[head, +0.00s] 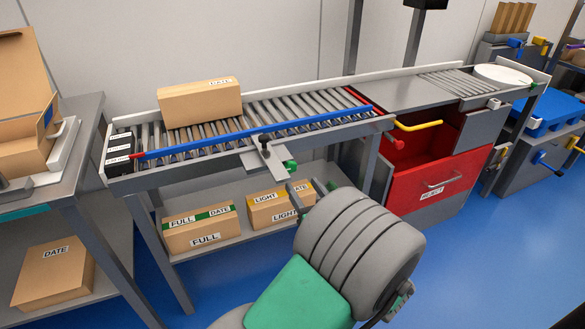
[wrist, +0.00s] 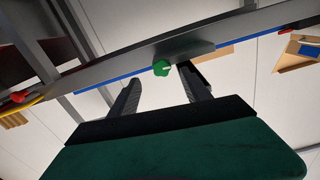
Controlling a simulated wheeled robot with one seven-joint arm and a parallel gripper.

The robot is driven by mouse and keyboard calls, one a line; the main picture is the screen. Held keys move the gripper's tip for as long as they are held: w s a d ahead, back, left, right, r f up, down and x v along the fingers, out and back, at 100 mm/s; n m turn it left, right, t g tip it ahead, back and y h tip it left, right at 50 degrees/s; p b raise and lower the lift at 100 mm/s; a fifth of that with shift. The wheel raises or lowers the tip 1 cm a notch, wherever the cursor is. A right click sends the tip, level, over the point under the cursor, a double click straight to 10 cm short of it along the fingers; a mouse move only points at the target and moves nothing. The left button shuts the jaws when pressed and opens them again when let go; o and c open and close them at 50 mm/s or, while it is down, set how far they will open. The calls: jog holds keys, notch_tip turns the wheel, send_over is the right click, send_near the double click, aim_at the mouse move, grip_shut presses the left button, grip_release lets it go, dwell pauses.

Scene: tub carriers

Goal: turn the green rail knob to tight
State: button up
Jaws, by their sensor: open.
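The green rail knob (head: 290,166) sits at the end of a grey bracket (head: 262,158) on the near side of the roller conveyor, below the blue guide rail (head: 240,140). In the wrist view the green knob (wrist: 162,68) shows between the two dark fingers, around the level of their tips. My gripper (wrist: 159,74) is open and empty, with a gap on both sides of the knob. In the head view my arm hides most of the gripper; part of a dark finger shows just below the knob. Any marking for tight on the knob is too small to read.
A carton (head: 200,101) stands on the rollers. Labelled cartons (head: 200,230) sit on the shelf below. A red knob (head: 396,142), a yellow handle (head: 418,125) and a red reject bin (head: 430,185) are to the right. The blue floor is open at lower right.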

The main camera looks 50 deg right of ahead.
aim_at(291, 170)
jog(key=p+x, duration=0.3)
jog(key=x, duration=0.4)
jog(key=shift+w+d, duration=0.15)
jog(key=shift+w, duration=0.25)
jog(key=shift+c, duration=0.2)
grip_shut()
